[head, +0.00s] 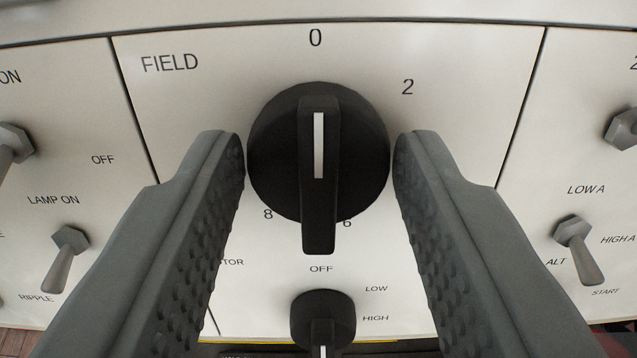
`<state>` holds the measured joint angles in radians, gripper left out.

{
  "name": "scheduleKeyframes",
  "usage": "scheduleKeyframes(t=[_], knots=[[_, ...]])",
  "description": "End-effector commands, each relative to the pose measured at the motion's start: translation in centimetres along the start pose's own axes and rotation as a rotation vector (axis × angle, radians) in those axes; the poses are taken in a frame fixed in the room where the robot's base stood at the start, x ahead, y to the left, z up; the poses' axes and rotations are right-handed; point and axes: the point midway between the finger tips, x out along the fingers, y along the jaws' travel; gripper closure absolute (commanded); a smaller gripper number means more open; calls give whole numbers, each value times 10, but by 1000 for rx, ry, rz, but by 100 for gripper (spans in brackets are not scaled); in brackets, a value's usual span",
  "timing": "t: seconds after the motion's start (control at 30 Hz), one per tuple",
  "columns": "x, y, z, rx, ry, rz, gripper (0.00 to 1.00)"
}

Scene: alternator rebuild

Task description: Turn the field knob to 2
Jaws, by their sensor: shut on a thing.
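The field knob (275,140) is a round black dial with a raised grip bar and a white pointer line. It sits on the cream panel under the word FIELD. The white line points straight up at the 0 mark (315,38). The 2 mark (407,87) is up and to the right of the knob. The 8 and 6 marks show below it, and the 4 mark is not visible, with my right finger covering that side. My gripper (319,152) is shut on the knob, one grey finger against each side of its round rim.
A smaller black knob (322,312) marked OFF, LOW and HIGH sits just below, between the fingers. Toggle switches stand at the left (66,250) and right (578,248), outside the fingers. Further switches are cut off at both picture edges.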

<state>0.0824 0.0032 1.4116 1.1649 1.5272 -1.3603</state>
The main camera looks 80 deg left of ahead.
Motion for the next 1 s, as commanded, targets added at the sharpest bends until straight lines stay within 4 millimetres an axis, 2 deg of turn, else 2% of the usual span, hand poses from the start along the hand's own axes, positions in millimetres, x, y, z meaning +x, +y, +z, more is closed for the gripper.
scheduleKeyframes(t=[0.27, 1.0], knots=[[0, 0, 0, 142, 1, 19, 81], [0, 0, -1, 762, 2, 98, 81]])
